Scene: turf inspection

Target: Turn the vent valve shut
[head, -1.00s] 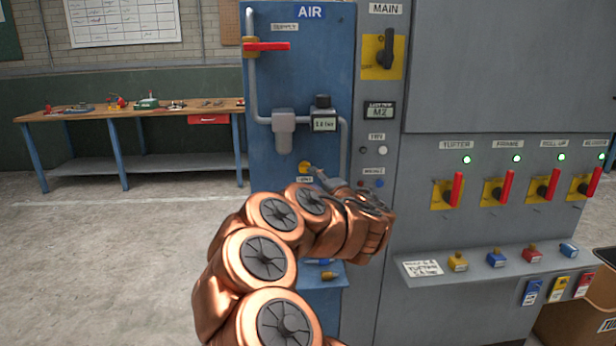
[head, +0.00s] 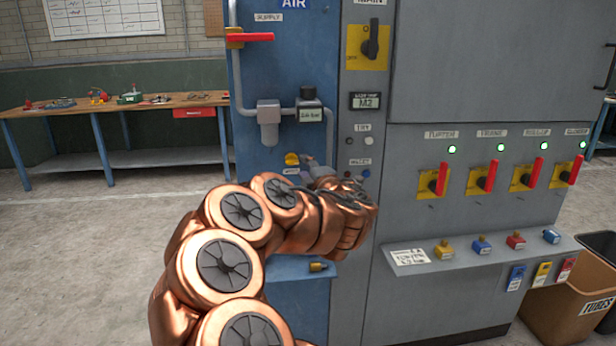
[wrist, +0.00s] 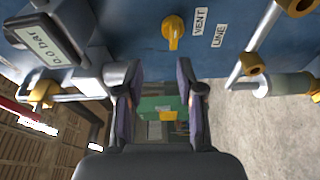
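The vent valve is a small yellow knob (head: 292,159) low on the blue air panel, just left of my gripper in the head view. In the wrist view the yellow knob (wrist: 173,30) stands by the VENT LINE label, above my fingertips. My gripper (wrist: 160,75) is open, with a clear gap between its two fingers and nothing held. The knob lies beyond the fingertips, apart from them. In the head view my gripper (head: 318,172) is mostly hidden behind my copper arm. The label under the knob is partly covered there.
A red-handled supply valve (head: 250,38) and grey pipes with a regulator (head: 268,122) are above the knob. A grey cabinet (head: 470,60) with several red switches stands to the right. A workbench (head: 120,105) is at the back left. Open floor lies left.

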